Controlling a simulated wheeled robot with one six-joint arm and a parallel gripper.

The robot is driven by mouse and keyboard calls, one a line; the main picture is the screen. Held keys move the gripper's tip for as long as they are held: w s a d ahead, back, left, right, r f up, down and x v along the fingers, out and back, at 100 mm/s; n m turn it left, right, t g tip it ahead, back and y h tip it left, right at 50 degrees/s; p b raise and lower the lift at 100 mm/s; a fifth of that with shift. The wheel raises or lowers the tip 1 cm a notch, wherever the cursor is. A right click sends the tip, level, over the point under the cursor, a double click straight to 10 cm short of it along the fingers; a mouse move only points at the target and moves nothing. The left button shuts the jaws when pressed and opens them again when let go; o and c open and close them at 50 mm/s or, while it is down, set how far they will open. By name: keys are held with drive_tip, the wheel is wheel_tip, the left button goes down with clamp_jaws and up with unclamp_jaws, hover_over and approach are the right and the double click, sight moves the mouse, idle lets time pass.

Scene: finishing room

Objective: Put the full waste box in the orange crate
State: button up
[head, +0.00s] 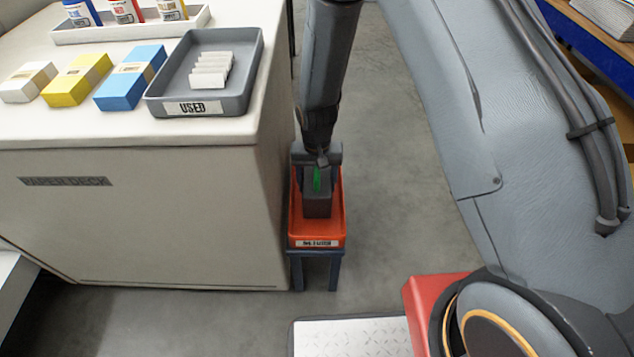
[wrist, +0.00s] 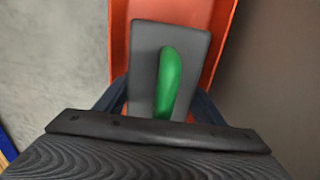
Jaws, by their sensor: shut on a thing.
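The waste box (head: 317,203) is dark grey with a green mark on its top. In the wrist view the box (wrist: 143,70) shows a grey face with a rounded green piece. My gripper (head: 317,165) is shut on the box from above. The orange crate (head: 294,222) is narrow, has a white label on its front, and stands on a low stand. The box is within the crate's outline; I cannot tell whether it touches the floor of the crate. In the wrist view the crate's orange wall (wrist: 118,45) shows on both sides of the box.
A pale cabinet (head: 130,220) stands close on the crate's left. On it are a grey tray (head: 165,85) marked USED with white pieces, and blue, yellow and white blocks. The crate's dark blue stand (head: 316,268) rests on the grey floor, which is clear to its right.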

drive_tip(key=shift+f, duration=0.15)
drive_tip(key=o, duration=1.8)
wheel_tip(320, 180, up, 12)
drive_tip(key=shift+r+p, duration=0.1)
drive_tip(key=shift+p, duration=0.85)
drive_tip(key=s+d+r+n, duration=0.1)
drive_tip(key=s+d+r, duration=0.1)
drive_tip(key=s+r, duration=0.35)
drive_tip(key=s+d+r, duration=0.1)
drive_tip(key=s+r, duration=0.1)
drive_tip(key=r, duration=0.7)
drive_tip(key=s+d+r+n, duration=0.1)
drive_tip(key=s+d+r, duration=0.1)
drive_tip(key=s+r, duration=0.2)
drive_tip(key=s+d+r+n, duration=0.1)
drive_tip(key=s+d+r, duration=0.2)
drive_tip(key=s, duration=0.8)
wheel_tip(320, 180, up, 3)
drive_tip(key=shift+s+d+f+y, duration=0.15)
drive_tip(key=shift+d+f+y, duration=0.05)
drive_tip(key=shift+y, duration=0.1)
